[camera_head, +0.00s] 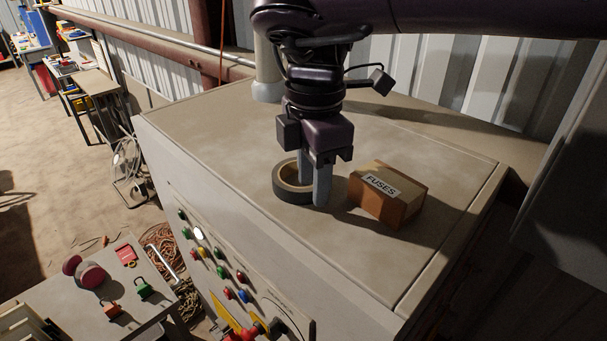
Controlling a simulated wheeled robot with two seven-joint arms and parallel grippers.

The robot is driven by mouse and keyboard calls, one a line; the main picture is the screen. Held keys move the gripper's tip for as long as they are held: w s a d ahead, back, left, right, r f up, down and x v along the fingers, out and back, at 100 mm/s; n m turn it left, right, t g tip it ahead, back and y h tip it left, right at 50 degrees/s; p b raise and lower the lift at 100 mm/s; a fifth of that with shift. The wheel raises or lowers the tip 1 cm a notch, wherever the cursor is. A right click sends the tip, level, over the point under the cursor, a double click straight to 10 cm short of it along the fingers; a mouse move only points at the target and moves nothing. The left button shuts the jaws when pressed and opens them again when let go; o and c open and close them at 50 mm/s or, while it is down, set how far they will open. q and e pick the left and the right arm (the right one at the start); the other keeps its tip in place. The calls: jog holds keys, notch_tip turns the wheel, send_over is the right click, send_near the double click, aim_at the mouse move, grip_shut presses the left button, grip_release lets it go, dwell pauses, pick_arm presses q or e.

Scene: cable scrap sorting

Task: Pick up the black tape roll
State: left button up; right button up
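The black tape roll (283,190) lies flat on top of the beige cabinet, with its tan inner ring showing. My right gripper (313,185) points down at the roll's right side. One grey finger comes down at the roll's opening and the nearer finger stands at its outer right edge, hiding part of the roll. I cannot tell whether the fingers press on the roll's wall. The roll appears to rest on the cabinet top. My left gripper is not in view.
A cardboard box labelled FUSES (384,194) stands close to the right of the gripper. The cabinet top (210,125) is clear at the left and front right. A corrugated wall is behind. A low table (75,315) with padlocks and red ear muffs is at lower left.

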jog(key=shift+f, duration=0.3)
jog(key=shift+s+a, duration=0.1)
jog(key=shift+a, duration=0.1)
jog(key=shift+c, duration=0.7)
jog(key=shift+d, duration=0.1)
grip_shut()
jog(key=shift+r, duration=0.1)
